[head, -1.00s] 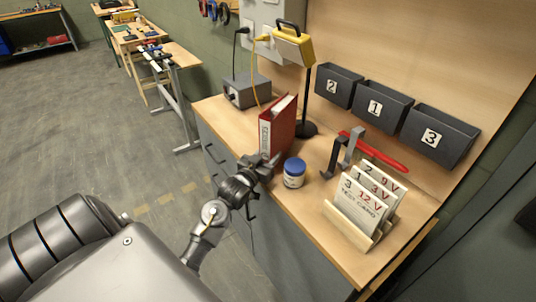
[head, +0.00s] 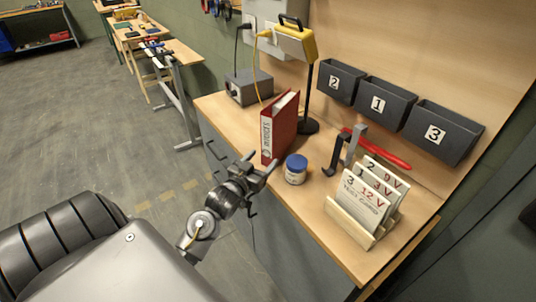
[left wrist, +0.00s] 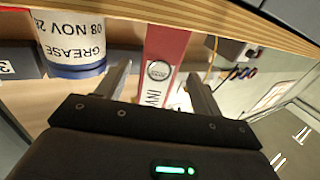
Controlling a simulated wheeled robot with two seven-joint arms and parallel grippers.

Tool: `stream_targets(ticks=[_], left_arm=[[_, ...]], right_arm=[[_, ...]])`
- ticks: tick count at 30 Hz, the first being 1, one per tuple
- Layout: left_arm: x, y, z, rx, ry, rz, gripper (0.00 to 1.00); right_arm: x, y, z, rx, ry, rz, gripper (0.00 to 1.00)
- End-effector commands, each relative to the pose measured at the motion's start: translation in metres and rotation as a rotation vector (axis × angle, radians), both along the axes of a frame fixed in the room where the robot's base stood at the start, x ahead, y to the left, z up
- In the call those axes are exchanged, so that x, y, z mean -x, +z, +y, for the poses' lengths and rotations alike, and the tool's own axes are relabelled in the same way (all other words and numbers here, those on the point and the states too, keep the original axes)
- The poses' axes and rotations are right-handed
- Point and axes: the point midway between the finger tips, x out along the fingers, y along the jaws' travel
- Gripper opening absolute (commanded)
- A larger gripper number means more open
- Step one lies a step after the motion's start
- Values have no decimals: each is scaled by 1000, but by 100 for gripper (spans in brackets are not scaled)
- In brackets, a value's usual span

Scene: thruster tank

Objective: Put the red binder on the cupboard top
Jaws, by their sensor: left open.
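The red binder (head: 280,127) stands upright on the wooden cupboard top (head: 319,191), its white spine label facing my left gripper. My left gripper (head: 259,165) is open and empty in front of the spine, at the cupboard's front edge. In the left wrist view the binder's red spine (left wrist: 164,50) shows between the two open fingers (left wrist: 160,82), farther off than the fingertips. The view does not show any contact. My right gripper is not in view.
A blue-lidded grease jar (head: 296,169) stands close right of the binder; it also shows in the left wrist view (left wrist: 73,42). A lamp (head: 309,90) and grey box (head: 249,87) stand behind. A card rack (head: 351,222) and black-and-grey hooks (head: 346,149) are to the right.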

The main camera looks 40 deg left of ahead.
Motion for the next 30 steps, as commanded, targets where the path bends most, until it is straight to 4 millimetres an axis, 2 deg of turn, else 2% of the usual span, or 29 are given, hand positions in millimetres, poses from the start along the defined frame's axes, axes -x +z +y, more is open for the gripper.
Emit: stream_targets(ticks=[1,6,12,30], left_arm=[[12,-2,-2,-1,-1,2,67],[43,-2,-5,0,0,1,67],[62,0,-8,0,0,0,67],[64,0,-8,1,-1,-1,67]], right_arm=[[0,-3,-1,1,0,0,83],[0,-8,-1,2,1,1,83],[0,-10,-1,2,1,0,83],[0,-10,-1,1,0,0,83]])
